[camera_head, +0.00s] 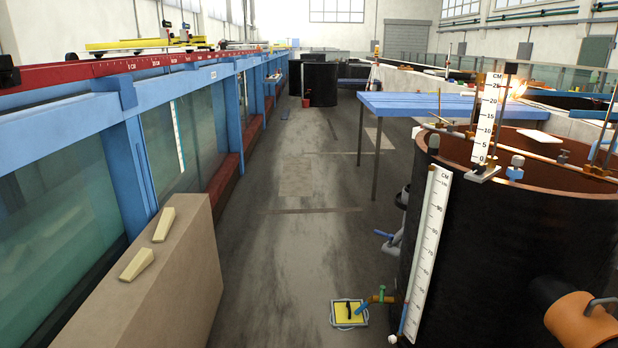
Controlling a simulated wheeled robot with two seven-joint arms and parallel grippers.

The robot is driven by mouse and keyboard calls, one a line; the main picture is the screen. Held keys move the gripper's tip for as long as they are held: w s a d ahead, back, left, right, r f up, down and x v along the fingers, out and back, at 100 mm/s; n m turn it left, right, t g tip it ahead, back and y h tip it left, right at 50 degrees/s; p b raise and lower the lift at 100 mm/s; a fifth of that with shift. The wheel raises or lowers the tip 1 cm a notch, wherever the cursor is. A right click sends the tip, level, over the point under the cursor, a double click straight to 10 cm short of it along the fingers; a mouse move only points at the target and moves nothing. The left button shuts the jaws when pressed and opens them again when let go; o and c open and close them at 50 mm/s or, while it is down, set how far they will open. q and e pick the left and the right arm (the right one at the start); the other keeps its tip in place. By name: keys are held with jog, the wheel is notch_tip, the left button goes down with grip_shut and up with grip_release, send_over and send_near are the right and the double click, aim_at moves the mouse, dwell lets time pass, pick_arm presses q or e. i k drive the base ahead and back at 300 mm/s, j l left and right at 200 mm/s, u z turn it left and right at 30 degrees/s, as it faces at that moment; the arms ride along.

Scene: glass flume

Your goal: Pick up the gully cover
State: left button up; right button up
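A small square yellow plate in a pale grey frame (349,313) lies on the floor at the bottom, right of centre. It looks like the gully cover. A dark bar or slot shows on its face. Neither of my grippers is in view.
A large black tank (492,245) stands right of the plate, with a white scale (426,255) on its side. An orange pipe fitting (583,318) juts out at lower right. A beige block (165,275) with two pale wedges stands at left beside the glass flume. The grey floor between is clear.

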aim_at(345, 314)
jog(key=i+z, duration=0.1)
jog(key=i, duration=0.4)
jog(key=i+j+z, duration=0.1)
jog(key=i, duration=0.35)
jog(key=i+j+z, duration=0.1)
jog(key=i, duration=0.4)
jog(key=i+j+z, duration=0.1)
jog(key=i, duration=0.35)
